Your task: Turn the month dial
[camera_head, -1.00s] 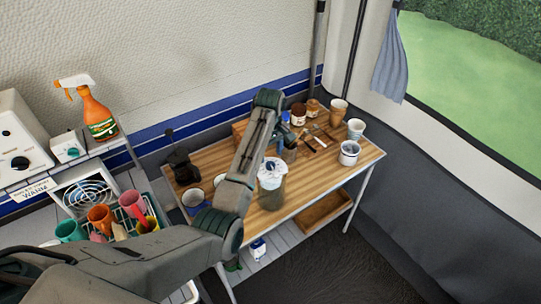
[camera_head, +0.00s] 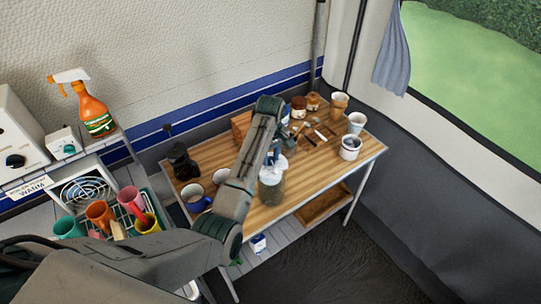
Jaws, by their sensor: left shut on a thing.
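A clear jar (camera_head: 271,190) stands on the wooden table near its front edge. A white top part (camera_head: 281,163) shows at its upper end, partly hidden by my left arm. My left gripper (camera_head: 274,154) is at this top and shut on it, with a small blue patch beside it. The fingertips are mostly hidden behind the wrist. No month markings can be read, so I cannot tell which part is the month dial. My right gripper is not in view.
The wooden table (camera_head: 315,176) also holds a black coffee maker (camera_head: 183,162), pale cups (camera_head: 222,177), utensils and several pots at the back right. A rack of coloured mugs (camera_head: 133,201) and an orange spray bottle (camera_head: 94,112) are at left.

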